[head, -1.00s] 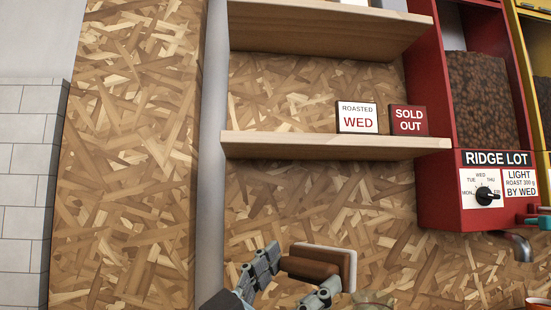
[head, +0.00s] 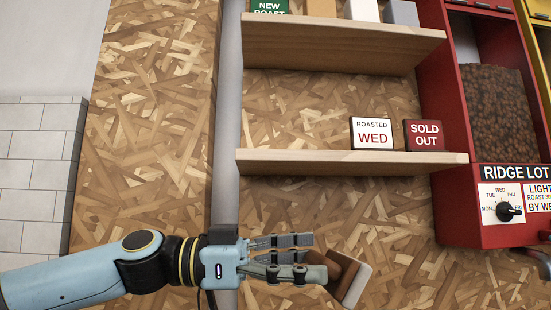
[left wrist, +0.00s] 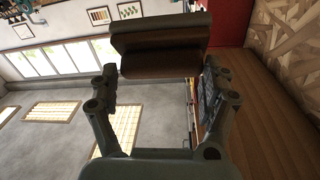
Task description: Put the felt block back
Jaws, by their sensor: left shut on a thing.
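The felt block (head: 354,284) has a brown wooden grip and a pale felt face. In the head view it is at the lower middle, tilted, with its pale face toward the lower right. My left gripper (head: 316,257) reaches in from the left and is shut on the block's brown grip, holding it in front of the chipboard wall, below the lower shelf. The fingers hide part of the grip. In the left wrist view the block (left wrist: 160,38) sits between the fingertips. My right gripper is not in view.
A lower wooden shelf (head: 300,163) holds a "Roasted Wed" sign (head: 372,133) and a "Sold Out" sign (head: 424,135); its left part is bare. An upper shelf (head: 340,45) holds several items. A red bean dispenser (head: 445,205) stands on the right.

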